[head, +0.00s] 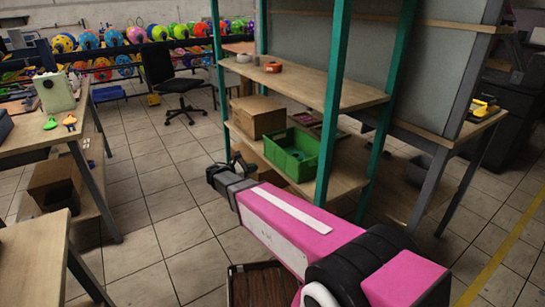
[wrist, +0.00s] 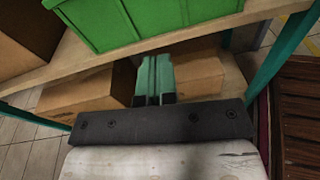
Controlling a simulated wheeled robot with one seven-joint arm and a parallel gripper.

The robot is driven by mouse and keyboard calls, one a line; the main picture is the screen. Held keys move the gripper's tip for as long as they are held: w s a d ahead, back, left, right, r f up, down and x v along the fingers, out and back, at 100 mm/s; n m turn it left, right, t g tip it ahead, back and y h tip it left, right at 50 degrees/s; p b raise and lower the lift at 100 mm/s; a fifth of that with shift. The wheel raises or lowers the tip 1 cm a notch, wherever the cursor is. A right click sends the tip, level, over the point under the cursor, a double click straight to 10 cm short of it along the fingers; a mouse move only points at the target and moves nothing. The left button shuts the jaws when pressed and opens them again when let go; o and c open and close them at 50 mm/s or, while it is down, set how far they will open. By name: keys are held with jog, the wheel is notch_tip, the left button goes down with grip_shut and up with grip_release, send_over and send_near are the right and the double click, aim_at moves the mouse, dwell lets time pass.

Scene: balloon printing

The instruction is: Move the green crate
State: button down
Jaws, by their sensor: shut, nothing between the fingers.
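The green crate (head: 292,153) stands on the wooden middle shelf of the teal-framed rack in the head view, right of a cardboard box. Something lies inside it, too small to tell. In the wrist view the lower part of the crate (wrist: 150,18) fills the top, at the shelf's edge. My gripper (wrist: 154,80) is shut and empty, below the crate and apart from it, in front of the space under that shelf. In the head view my gripper (head: 217,177) is to the left of the crate, with its fingertips hard to make out.
A cardboard box (head: 257,116) stands left of the crate. Another cardboard box (wrist: 185,75) lies below the shelf. A teal post (head: 333,100) rises close to the crate's right. Workbenches stand at the left (head: 25,145); the tiled floor (head: 165,210) between is open.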

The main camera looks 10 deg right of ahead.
jog(key=w+a+r+n+t+h, duration=0.1)
jog(key=a, duration=0.2)
send_near(293, 153)
jog(key=r, duration=0.1)
jog(key=s+a+r, duration=0.1)
jog(key=shift+a+r+n, duration=0.3)
jog(key=shift+a+r, duration=0.05)
jog(key=x, duration=1.1)
jog(key=shift+w+d, duration=0.2)
jog(key=shift+d, duration=0.1)
jog(key=shift+s, duration=0.1)
